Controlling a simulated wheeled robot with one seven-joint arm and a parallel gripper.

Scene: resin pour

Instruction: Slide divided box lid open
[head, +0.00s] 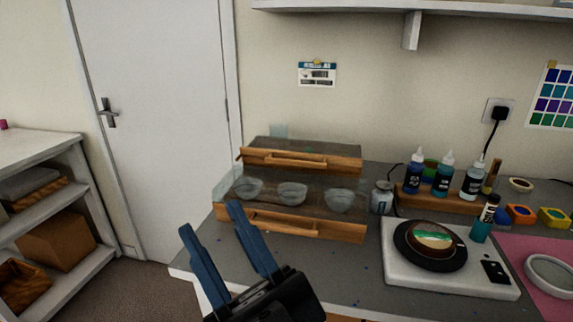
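The box (345,230) stands on the grey worktop near its left end. It has clear sides and a wooden front rail with a long wooden handle. Several glass bowls show behind this rail. A second wooden rail with a handle (300,159) lies behind and above the bowls, with a clear grey panel (310,146) behind it. I cannot tell for sure which part is the lid or how far it is open. My gripper (211,219) is open and empty, its blue fingers apart, in front of the box's left end. I cannot tell whether it touches the box.
A white scale (490,282) with a dark round mold (430,246) stands right of the box. A small jar (381,197) and a wooden rack of bottles (430,203) are behind it. A pink mat (515,255) lies far right. A wall shelf (450,10) hangs above.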

